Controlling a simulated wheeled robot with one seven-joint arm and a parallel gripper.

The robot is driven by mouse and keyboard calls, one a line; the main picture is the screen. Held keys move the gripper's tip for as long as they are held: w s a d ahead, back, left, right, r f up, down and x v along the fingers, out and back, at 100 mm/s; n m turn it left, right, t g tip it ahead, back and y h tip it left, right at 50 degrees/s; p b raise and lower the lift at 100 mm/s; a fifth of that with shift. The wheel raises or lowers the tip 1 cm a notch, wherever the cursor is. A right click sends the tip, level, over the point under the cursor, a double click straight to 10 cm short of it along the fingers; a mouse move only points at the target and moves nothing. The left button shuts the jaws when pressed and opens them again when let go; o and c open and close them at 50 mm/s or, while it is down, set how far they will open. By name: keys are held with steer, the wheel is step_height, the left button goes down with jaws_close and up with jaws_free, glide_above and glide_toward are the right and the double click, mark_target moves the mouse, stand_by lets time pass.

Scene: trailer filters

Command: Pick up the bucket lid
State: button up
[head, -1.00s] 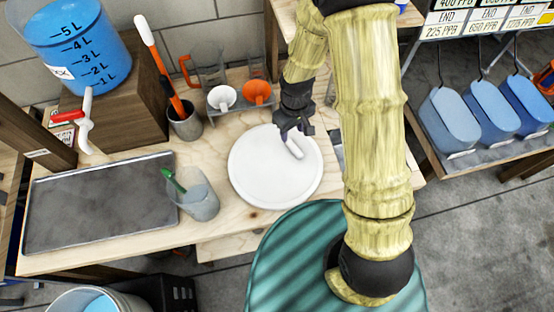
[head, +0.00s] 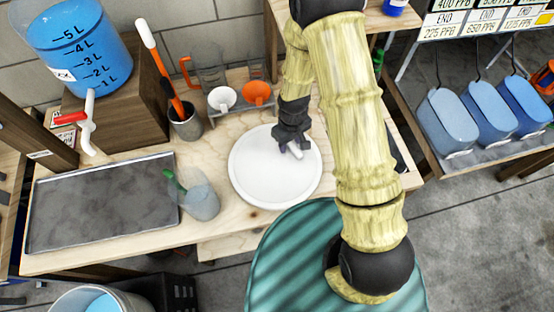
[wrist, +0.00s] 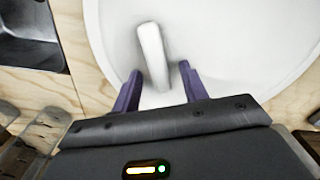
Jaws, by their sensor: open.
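The bucket lid (head: 262,184) is a round white disc lying flat on the wooden bench in the head view. A white bar handle (wrist: 153,55) stands up from it in the wrist view. My gripper (wrist: 157,88) is open, with its two purple fingers on either side of the handle's near end. In the head view my gripper (head: 294,148) is over the right part of the lid and hides part of the handle. Whether the fingers touch the lid cannot be told.
A clear jug with a green handle (head: 201,201) stands left of the lid, beside a grey tray (head: 100,205). A rack with white and orange funnels (head: 257,93) is behind. A large blue-filled container (head: 75,50) with a tap stands at the back left.

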stand_by(0.4)
steer(key=shift+a, duration=0.1)
jaws_close()
steer(key=shift+r, duration=0.1)
step_height(320, 180, up, 10)
steer(key=b, duration=0.1)
stand_by(0.4)
stand_by(0.5)
